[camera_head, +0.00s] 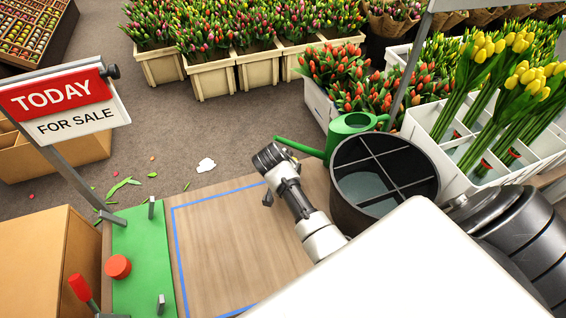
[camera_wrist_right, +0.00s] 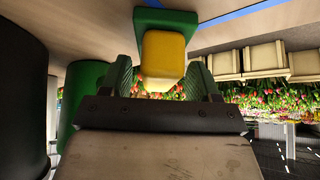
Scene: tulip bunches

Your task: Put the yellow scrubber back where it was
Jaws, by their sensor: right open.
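The yellow scrubber (camera_wrist_right: 163,50) shows in the right wrist view, which is upside down. It is a yellow block with a green layer on the side toward the wooden table top (camera_head: 240,240). It appears to rest there, though I cannot be sure of contact. My right gripper (camera_wrist_right: 161,78) is open, its green-padded fingers on either side of the near end of the block. In the head view my right gripper (camera_head: 268,160) is over the table's far edge, left of the black bucket, and the scrubber cannot be made out. My left gripper is not in view.
A green watering can (camera_head: 340,132) and a divided black bucket (camera_head: 384,172) stand close on the right. Blue tape (camera_head: 174,250) outlines clear wood on the left. Beyond it are a green mat (camera_head: 140,245) and a red "TODAY" sign (camera_head: 57,92). Tulip crates stand behind.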

